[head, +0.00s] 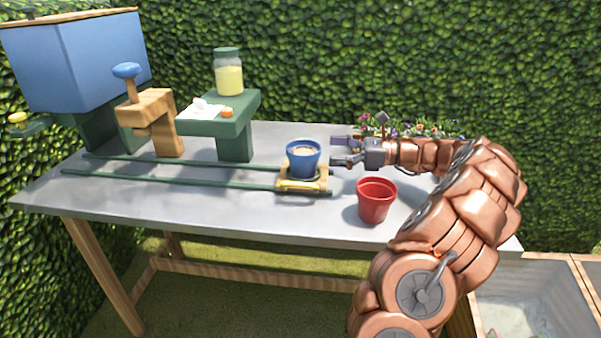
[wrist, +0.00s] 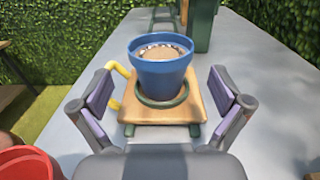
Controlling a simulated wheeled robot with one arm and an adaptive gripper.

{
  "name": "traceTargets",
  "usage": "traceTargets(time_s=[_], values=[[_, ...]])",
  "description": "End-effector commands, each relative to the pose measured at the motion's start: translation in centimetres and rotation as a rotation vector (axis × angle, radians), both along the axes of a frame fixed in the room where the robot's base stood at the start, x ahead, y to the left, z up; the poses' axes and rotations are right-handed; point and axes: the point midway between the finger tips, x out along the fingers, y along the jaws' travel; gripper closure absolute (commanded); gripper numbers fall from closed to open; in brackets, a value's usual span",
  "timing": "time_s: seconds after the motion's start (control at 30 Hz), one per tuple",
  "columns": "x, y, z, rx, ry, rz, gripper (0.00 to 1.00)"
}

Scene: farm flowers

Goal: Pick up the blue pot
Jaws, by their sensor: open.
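The blue pot (head: 303,158) stands upright on a small wooden carriage (head: 291,186) at the right end of two green rails. It is filled with something light brown. In the wrist view the blue pot (wrist: 161,68) sits in a dark green ring on the wooden carriage (wrist: 194,107), straight ahead of my gripper. My gripper (head: 340,151) is open and empty, just right of the pot in the head view. In the wrist view its two fingers (wrist: 160,98) stand apart, one to each side of the pot, not touching it.
An empty red pot (head: 376,200) stands near the table's front edge, below my arm; it also shows in the wrist view (wrist: 28,163). A yellow handle (wrist: 117,70) sticks out beside the carriage. A green stand (head: 236,140) and flowers (head: 405,128) are further back.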

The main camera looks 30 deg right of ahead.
Motion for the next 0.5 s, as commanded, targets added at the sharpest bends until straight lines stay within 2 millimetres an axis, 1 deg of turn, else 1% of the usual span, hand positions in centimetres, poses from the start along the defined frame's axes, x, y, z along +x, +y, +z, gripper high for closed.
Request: traceTargets(time_s=[0.03,0.1,0.3,0.5], values=[[0.0,-0.2,-0.5,0.004,0.000,-0.004,0.00],[0.3,0.0,-0.5,0.007,0.001,-0.006,0.00],[1.5,1.6,-0.3,0.008,0.001,-0.004,0.00],[2.3,2.6,-0.3,0.006,0.000,-0.004,0.00]])
